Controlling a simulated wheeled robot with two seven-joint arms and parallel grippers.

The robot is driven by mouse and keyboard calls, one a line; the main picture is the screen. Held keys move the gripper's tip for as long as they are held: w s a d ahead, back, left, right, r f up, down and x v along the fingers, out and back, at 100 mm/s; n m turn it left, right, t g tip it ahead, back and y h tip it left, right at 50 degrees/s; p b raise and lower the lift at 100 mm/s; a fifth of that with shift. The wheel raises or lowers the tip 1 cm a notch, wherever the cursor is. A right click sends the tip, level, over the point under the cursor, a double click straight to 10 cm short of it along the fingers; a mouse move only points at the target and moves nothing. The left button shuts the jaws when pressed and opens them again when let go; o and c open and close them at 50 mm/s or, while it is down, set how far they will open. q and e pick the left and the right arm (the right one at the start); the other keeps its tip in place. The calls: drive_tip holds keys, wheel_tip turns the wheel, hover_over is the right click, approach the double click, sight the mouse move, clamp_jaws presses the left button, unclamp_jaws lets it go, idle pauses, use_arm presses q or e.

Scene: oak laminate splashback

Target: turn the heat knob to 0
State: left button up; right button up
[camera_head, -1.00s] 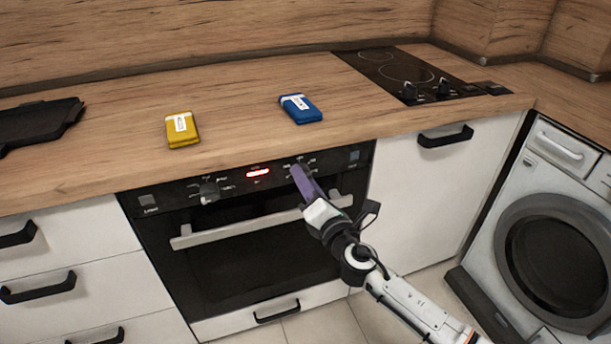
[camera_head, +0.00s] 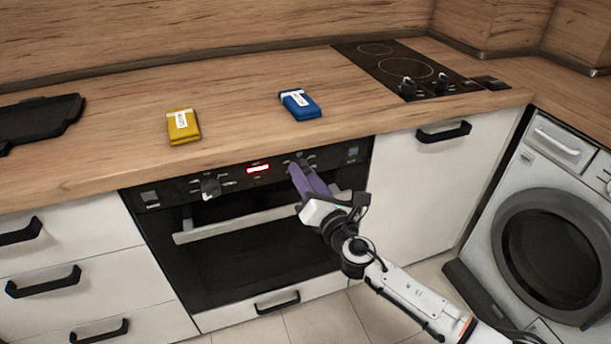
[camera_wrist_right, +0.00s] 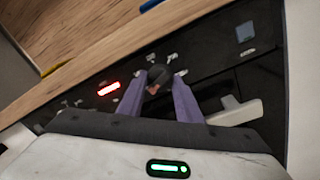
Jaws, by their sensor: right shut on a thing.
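The heat knob (camera_wrist_right: 158,76) is a dark round knob on the black oven panel, between my right gripper's purple fingers in the right wrist view. My right gripper (camera_head: 297,170) is shut on it, coming from the front right, and hides most of it in the head view. Printed marks surround the knob, but I cannot read its setting. A second oven knob (camera_head: 210,188) sits at the left of the panel. A lit red display (camera_head: 258,169) is between the two; it also shows in the right wrist view (camera_wrist_right: 109,89). My left gripper is not in view.
The oven handle (camera_head: 255,220) runs just below the panel. A yellow packet (camera_head: 183,126) and a blue packet (camera_head: 299,104) lie on the wooden worktop (camera_head: 235,115) above. A cooktop (camera_head: 405,70) is at the back right, a washing machine (camera_head: 550,230) at the right.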

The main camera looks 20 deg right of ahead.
drive_tip(key=o, duration=1)
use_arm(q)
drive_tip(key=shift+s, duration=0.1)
use_arm(e)
drive_tip(key=shift+o, duration=0.2)
drive_tip(key=shift+s, duration=0.1)
drive_tip(key=s, duration=1)
drive_tip(key=shift+d, duration=0.45)
drive_tip(key=shift+f, duration=0.1)
use_arm(q)
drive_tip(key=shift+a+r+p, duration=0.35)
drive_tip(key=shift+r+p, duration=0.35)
drive_tip(key=shift+p, duration=0.55)
use_arm(e)
drive_tip(key=s+a+f+m+g, duration=0.2)
drive_tip(key=s+f+m+g, duration=0.2)
drive_tip(key=s+f+m, duration=0.6)
drive_tip(key=s+a+f+m+g+y, duration=0.1)
drive_tip(key=s+f+m+g, duration=0.4)
drive_tip(key=s+f+m, duration=0.5)
drive_tip(key=s+a+m, duration=0.1)
drive_tip(key=s+m, duration=0.3)
drive_tip(key=m, duration=0.3)
drive_tip(key=shift+s+m+g, duration=0.3)
drive_tip(key=shift+s+m, duration=0.1)
